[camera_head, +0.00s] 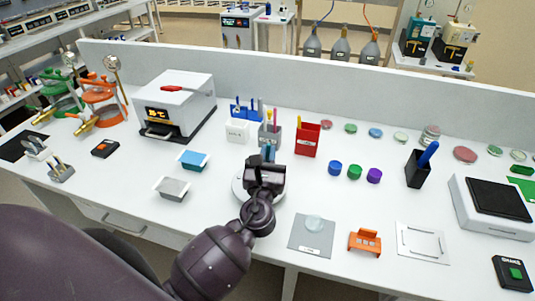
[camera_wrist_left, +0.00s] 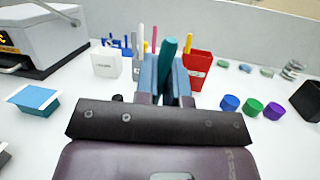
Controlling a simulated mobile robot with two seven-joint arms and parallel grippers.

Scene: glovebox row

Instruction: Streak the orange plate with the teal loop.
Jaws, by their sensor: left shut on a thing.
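My left gripper (camera_head: 268,153) is over the middle of the bench, just in front of a grey holder (camera_head: 270,135) with several coloured handles. In the left wrist view its blue-grey fingers are shut on a thick teal handle (camera_wrist_left: 168,50), which I take as the teal loop. The handle stands nearly upright, tilted a little; its lower end is hidden. I cannot tell whether it is clear of the holder. No plate shows as clearly orange; a reddish dish (camera_head: 465,155) lies at the back right. My right gripper is out of view.
A round white base (camera_head: 240,190) is partly hidden under my left arm. Blue, green and purple caps (camera_head: 354,172) stand to the right. A red box (camera_head: 307,139) is close by. A clear dish (camera_head: 314,222) sits on a grey mat near an orange stand (camera_head: 365,241).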

